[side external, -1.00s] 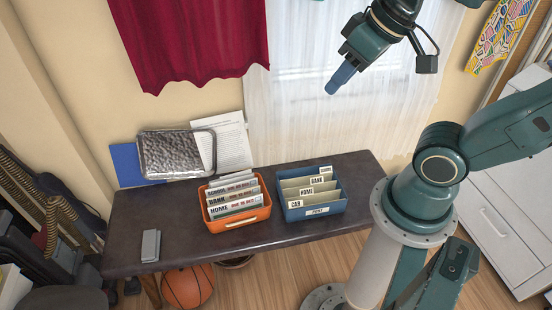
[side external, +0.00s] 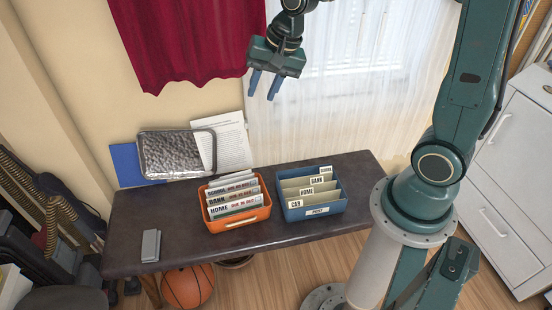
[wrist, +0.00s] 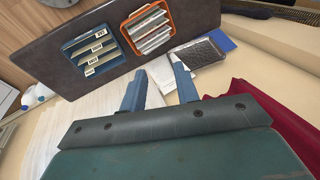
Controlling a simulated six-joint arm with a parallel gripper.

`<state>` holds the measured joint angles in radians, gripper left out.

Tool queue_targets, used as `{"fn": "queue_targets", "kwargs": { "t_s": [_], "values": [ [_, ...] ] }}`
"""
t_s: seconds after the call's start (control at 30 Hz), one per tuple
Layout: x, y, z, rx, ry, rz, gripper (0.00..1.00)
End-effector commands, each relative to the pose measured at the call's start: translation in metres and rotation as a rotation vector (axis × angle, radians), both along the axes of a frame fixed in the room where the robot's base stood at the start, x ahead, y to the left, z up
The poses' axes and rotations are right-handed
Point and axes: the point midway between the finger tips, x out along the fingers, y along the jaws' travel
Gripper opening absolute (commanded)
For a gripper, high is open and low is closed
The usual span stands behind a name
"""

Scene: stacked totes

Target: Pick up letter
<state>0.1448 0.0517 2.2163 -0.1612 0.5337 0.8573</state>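White letters (side external: 233,206) stand upright in an orange tote (side external: 243,223) on the dark table. The front ones read HOME, BANK and SCHOOL, each with a small, blurred due date. A blue tote (side external: 336,208) labelled POST stands to its right, with tan dividers marked CAR, HOME, BANK and SCHOOL. My gripper (side external: 262,88) is open and empty, high above the back of the table, apart from both totes. In the wrist view its fingers (wrist: 159,75) are spread, with the orange tote (wrist: 123,36) and blue tote (wrist: 66,54) beyond them.
A grey object (side external: 151,245) sits at the front left. A red curtain (side external: 190,45) hangs behind near my gripper.

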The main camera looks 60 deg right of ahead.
Motion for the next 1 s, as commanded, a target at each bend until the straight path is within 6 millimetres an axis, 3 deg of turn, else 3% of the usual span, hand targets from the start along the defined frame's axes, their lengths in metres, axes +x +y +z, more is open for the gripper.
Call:
{"fn": "queue_targets", "kwargs": {
  "t_s": [0.5,1.0],
  "values": [
    [0.068,-0.02,-0.108,0.224,0.119,-0.44,0.31],
    [0.095,-0.038,-0.238,0.433,0.248,-0.895,0.31]
  ]
}}
